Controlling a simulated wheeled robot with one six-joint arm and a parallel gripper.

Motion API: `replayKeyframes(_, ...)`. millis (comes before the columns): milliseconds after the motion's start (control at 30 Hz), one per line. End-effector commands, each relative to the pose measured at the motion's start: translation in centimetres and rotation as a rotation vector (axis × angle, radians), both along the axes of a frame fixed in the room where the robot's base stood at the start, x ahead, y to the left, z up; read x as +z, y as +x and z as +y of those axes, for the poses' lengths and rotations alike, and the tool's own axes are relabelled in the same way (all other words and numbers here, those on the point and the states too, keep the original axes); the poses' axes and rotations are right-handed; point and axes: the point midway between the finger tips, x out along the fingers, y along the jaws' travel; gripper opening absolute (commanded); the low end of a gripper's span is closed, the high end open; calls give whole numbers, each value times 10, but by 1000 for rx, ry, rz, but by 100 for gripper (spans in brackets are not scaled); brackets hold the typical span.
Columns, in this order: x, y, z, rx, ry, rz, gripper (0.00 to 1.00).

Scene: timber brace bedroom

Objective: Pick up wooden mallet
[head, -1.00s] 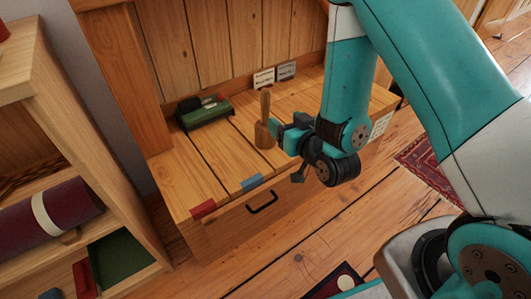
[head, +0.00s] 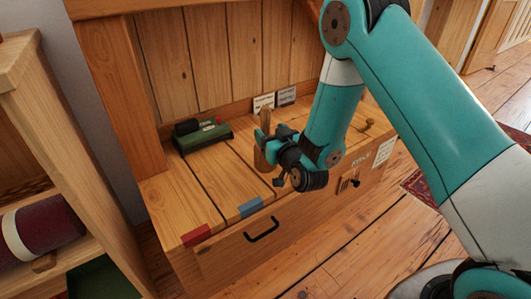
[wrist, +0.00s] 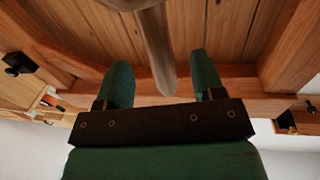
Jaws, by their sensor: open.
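The wooden mallet (head: 264,122) stands upright on the wooden chest top, its handle pointing up and its head (head: 261,160) low. My gripper (head: 267,145) reaches in from the right at the mallet, partly covering it in the head view. In the wrist view the mallet's handle (wrist: 156,50) shows between the two spread teal fingers of my gripper (wrist: 163,75), with a visible gap on both sides. The gripper is open. The mallet's head is mostly out of the wrist view.
The chest (head: 160,200) has a black drawer handle (head: 262,230) and red and blue patches on its front edge. A green tool (head: 203,136) lies left of the mallet. Small cards (head: 263,102) stand behind it. A shelf unit (head: 75,160) stands at the left.

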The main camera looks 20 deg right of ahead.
Motion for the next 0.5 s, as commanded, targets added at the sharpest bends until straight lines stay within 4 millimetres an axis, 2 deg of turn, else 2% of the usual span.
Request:
replayKeyframes(133, 1, 11, 1, -1, 1, 0, 62)
replayKeyframes(300, 9, 34, 5, 0, 2, 2, 62)
replayKeyframes(500, 7, 48, 8, -1, 0, 3, 62)
